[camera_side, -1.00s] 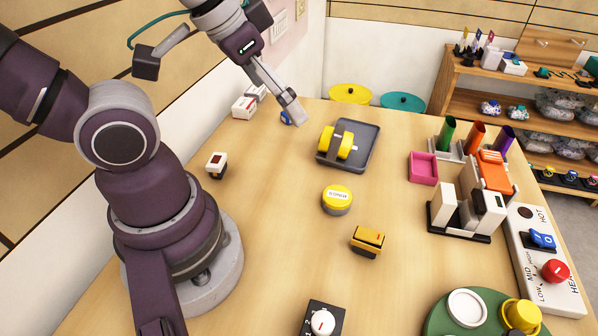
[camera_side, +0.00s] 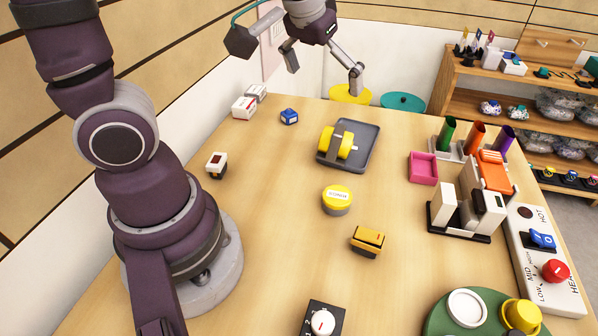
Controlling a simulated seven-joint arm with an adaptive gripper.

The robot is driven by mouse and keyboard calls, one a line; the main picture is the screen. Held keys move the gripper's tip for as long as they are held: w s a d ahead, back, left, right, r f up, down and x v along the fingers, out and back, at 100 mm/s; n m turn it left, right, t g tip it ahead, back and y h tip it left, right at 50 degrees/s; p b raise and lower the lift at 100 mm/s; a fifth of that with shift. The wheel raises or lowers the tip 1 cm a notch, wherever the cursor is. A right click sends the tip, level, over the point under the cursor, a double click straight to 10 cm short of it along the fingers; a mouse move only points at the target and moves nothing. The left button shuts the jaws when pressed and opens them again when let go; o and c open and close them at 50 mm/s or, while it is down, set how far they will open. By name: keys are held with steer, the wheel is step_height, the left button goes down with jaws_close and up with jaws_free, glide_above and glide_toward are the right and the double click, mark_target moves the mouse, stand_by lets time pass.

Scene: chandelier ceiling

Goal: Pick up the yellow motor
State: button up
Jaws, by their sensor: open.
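Which object is the yellow motor I cannot tell for certain. A yellow cylindrical part (camera_side: 327,139) with a grey band across its middle lies in a dark grey tray (camera_side: 363,152) on the table. A yellow-orange block (camera_side: 368,238) with a dark base sits nearer the front. A round yellow-topped piece with lettering (camera_side: 337,196) stands between them. My gripper (camera_side: 325,80) is open and empty, raised above the far edge of the table, beyond the tray. Its two fingers are spread wide apart.
A small blue block (camera_side: 289,117) and white-red boxes (camera_side: 244,107) are at the far left. A pink tray (camera_side: 423,168), coloured tubes (camera_side: 474,137) and a control panel (camera_side: 543,258) line the right. The left-centre table is mostly clear.

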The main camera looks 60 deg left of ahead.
mark_target(336, 140)
steer(key=w+a+f+n+y, duration=0.1)
steer(key=w+a+f, duration=0.1)
steer(key=f, duration=0.4)
steer(key=w+a+f+n+g+y, duration=0.1)
steer(key=w+a+f, duration=0.1)
steer(key=w+f, duration=0.2)
steer(key=w+a+f+n+g, duration=0.1)
steer(key=w+a+f+n, duration=0.1)
steer(key=f, duration=0.6)
steer(key=shift+w+a+f+y, duration=0.3)
steer(key=shift+w+a+y, duration=0.1)
steer(key=shift+w+a, duration=0.15)
steer(key=c, duration=1.2)
steer(key=shift+o, duration=0.2)
steer(key=shift+r, duration=0.15)
